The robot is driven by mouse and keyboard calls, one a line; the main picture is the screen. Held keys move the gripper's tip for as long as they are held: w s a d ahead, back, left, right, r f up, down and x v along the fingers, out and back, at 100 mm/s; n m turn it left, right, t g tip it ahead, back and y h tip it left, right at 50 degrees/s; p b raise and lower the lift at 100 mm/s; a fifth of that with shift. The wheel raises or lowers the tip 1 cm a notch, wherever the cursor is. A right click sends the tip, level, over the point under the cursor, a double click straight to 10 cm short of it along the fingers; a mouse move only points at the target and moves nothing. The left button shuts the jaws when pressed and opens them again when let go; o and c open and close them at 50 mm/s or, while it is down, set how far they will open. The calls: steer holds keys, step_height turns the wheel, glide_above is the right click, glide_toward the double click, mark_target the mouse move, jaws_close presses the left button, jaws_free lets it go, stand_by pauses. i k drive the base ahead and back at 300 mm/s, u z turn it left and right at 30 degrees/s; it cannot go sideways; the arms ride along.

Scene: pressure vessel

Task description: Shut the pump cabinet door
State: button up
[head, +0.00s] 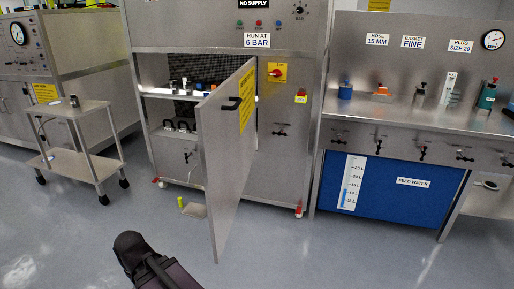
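The pump cabinet door (227,150) is a steel panel standing wide open, swung out toward me from the cabinet (282,165). Its hinge edge is on the right, beside the cabinet's right-hand panel. A black handle (232,103) and a yellow notice (247,98) are on its face. The opening shows to the left of the door, and the door hides its right part. A dark part of my arm (150,262) shows at the bottom left of centre, apart from the door. I cannot make out any gripper fingers, so my gripper is not in view.
A shelf inside the cabinet holds several small items (185,85). A steel trolley (78,112) stands left, and a bench with a blue tank (385,185) right. The foreground floor is clear.

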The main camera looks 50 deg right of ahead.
mark_target(226, 119)
steer(key=u, duration=0.2)
steer(key=k, duration=0.45)
steer(key=z, duration=1.35)
steer(key=i, duration=1)
steer(key=z, duration=0.25)
